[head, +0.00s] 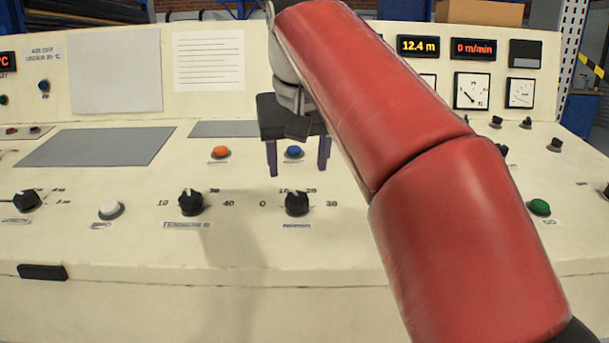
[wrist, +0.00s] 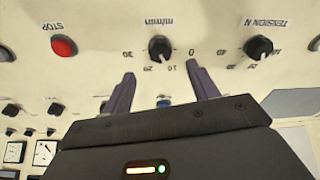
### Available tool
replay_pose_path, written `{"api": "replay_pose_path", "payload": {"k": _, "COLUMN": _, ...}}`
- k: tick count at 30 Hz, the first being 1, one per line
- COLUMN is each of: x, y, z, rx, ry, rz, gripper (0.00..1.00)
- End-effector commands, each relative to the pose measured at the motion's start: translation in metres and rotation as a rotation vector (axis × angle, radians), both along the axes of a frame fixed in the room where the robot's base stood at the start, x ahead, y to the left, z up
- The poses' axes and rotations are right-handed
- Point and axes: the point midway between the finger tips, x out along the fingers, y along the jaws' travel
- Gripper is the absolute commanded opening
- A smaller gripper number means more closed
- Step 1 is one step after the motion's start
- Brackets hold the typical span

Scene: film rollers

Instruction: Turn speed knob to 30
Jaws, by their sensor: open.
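The speed knob (head: 297,203) is a black knob on the cream panel with a scale from 0 on the left to 30 on the right. Its light pointer mark faces the far side, between the 10 and 20 labels. The upside-down wrist view shows the same knob (wrist: 160,46) under the m/min label. My gripper (head: 298,170) is open and empty, its two purple fingers apart. In the head view it is beyond the knob, around the blue button in the picture. In the wrist view the fingertips (wrist: 160,72) stand either side of the knob's line, apart from it.
The tension knob (head: 190,203) is left of the speed knob. An orange button (head: 219,152), a blue button (head: 293,152) and a green button (head: 540,207) are nearby. A red stop button (wrist: 64,46) shows in the wrist view. The speed display (head: 473,48) reads 0 m/min.

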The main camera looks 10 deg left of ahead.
Motion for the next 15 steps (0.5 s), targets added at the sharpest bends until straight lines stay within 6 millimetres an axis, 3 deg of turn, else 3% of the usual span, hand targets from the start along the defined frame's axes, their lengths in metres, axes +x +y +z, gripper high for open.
{"api": "replay_pose_path", "payload": {"k": 5, "x": 0.003, "y": 0.003, "z": -0.012, "rx": -0.003, "ry": 0.001, "rz": 0.002, "gripper": 0.59}}
{"api": "replay_pose_path", "payload": {"k": 15, "x": 0.022, "y": 0.009, "z": -0.061, "rx": -0.003, "ry": 0.002, "rz": 0.002, "gripper": 0.59}}
